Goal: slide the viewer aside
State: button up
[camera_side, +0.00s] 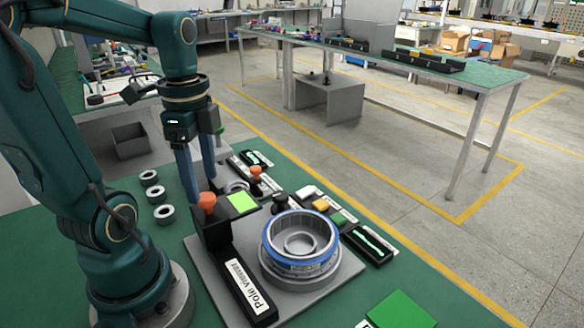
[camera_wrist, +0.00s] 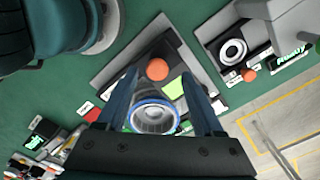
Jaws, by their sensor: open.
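The pole viewer (camera_side: 250,289) is a black slide with a white "Pole Viewer" label. A dark block at its far end carries an orange knob (camera_side: 207,201) and a light green screen (camera_side: 242,203). The hub motor (camera_side: 300,240), a round grey part with a blue rim, sits on the grey plate beside the viewer. My gripper (camera_side: 202,190) points down at the knob end with its fingers spread. In the wrist view the orange knob (camera_wrist: 157,69) shows between the fingertips (camera_wrist: 159,75); I cannot tell if they touch it. The motor (camera_wrist: 155,114) shows between the fingers.
Several grey rings (camera_side: 157,195) stand on the green table left of the plate. A second orange knob (camera_side: 256,171) is behind the viewer. Yellow and green buttons (camera_side: 329,209) and a lit black display (camera_side: 368,243) lie behind and right of the motor.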

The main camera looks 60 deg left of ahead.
jog(key=shift+r, duration=1.25)
jog(key=shift+w+d, duration=0.1)
jog(key=shift+d, duration=0.05)
jog(key=w+d+f+n+t, duration=0.1)
jog(key=d+n+t, duration=0.4)
jog(key=d+n, duration=0.4)
jog(key=shift+d+t, duration=0.3)
jog(key=shift+d, duration=0.35)
